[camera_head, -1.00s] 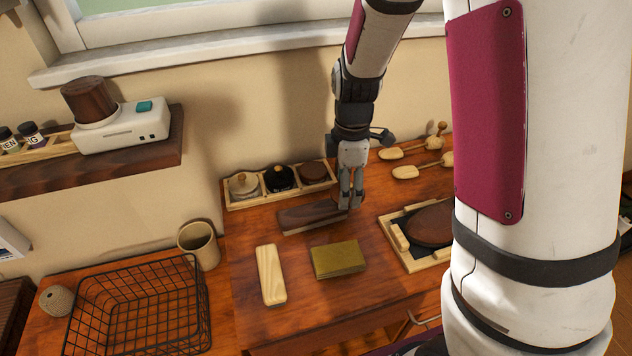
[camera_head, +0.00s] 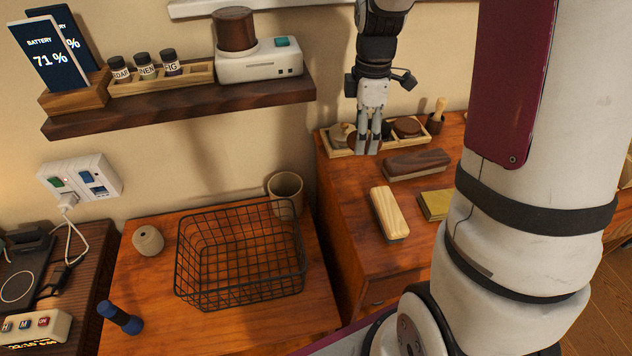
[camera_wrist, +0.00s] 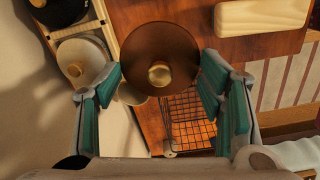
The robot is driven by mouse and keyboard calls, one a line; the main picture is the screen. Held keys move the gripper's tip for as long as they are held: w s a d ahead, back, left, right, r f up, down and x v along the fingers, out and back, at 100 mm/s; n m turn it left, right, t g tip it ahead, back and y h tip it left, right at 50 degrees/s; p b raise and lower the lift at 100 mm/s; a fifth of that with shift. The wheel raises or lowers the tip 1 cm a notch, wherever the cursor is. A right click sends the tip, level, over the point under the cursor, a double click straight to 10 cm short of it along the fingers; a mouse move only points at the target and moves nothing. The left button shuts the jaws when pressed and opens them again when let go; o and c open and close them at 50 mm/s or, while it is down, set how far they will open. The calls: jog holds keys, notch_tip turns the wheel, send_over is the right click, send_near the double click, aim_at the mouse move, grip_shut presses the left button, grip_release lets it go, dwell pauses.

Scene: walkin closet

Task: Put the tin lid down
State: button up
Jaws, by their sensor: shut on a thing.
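A round brown lid with a brass knob, the tin lid (camera_wrist: 160,38), is held between the teal pads of my gripper (camera_wrist: 160,88) in the wrist view. In the head view my gripper (camera_head: 368,150) points down in front of the wooden tin tray (camera_head: 335,152). The lid is mostly hidden by the fingers there. A cream-topped tin (camera_head: 341,134) and a brown-topped tin (camera_head: 407,127) stand in the tray. The gripper hides the middle place in the head view. The wrist view shows a black-topped tin and a cream-topped tin (camera_wrist: 80,60) at upper left.
A dark wooden brush (camera_head: 417,164), a pale brush (camera_head: 389,212) and an olive block (camera_head: 435,204) lie on the right-hand wooden top. A black wire basket (camera_head: 240,255) and a beige cup (camera_head: 286,192) stand lower left. A wall shelf (camera_head: 190,107) juts out at left.

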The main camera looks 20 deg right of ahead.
send_over(354, 175)
notch_tip(354, 175, down, 5)
jog(key=shift+f, duration=2.45)
jog(key=shift+f+b, duration=0.1)
jog(key=shift+b, duration=0.2)
jog(key=o, duration=0.9)
